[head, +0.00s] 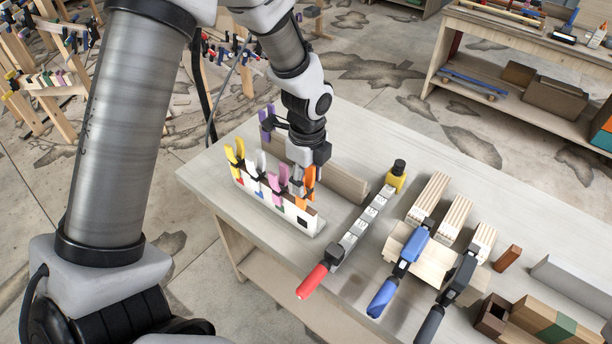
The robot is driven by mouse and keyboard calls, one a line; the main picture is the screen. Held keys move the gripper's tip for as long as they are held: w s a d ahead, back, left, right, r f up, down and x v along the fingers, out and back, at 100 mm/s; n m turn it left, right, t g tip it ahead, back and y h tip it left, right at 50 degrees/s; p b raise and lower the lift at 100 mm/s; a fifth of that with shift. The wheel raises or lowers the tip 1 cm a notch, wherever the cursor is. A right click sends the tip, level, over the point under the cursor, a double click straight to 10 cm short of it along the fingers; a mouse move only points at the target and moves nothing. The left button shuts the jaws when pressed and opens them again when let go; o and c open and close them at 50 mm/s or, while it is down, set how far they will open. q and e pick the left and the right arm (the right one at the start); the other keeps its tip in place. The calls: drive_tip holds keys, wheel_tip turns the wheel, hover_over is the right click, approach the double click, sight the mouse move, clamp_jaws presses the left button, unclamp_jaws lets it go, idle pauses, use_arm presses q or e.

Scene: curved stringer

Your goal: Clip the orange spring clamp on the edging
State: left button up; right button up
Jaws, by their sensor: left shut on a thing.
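The orange spring clamp (309,180) stands upright at the right end of a white rack (304,225). My left gripper (301,178) points down at it and is shut on it. The clamp's lower part is at the rack's top edge; I cannot tell whether it is clear of the rack. A long brownish strip (345,184), which looks like the edging, stands on the bench behind the rack. A purple clamp (266,123) is at its far left end. My arm and gripper hide part of the strip. My right gripper is not in view.
Yellow (235,155), white (260,165) and pink (279,183) clamps stand in the rack beside the orange one. A red-handled bar clamp (313,281), a blue-handled clamp (383,297) and wood blocks (428,198) lie to the right. The bench (245,225) is clear in front of the rack.

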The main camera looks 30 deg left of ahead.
use_arm(q)
drive_tip(key=shift+w+f, duration=0.1)
drive_tip(key=shift+w, duration=0.1)
drive_tip(key=shift+s, duration=0.1)
drive_tip(key=shift+s, duration=0.1)
drive_tip(key=shift+s, duration=0.1)
drive_tip(key=shift+r+p, duration=0.2)
drive_tip(key=shift+p, duration=0.15)
drive_tip(key=shift+s+f, duration=0.1)
drive_tip(key=shift+f, duration=0.1)
drive_tip(key=shift+f+b, duration=0.55)
drive_tip(key=shift+f, duration=0.45)
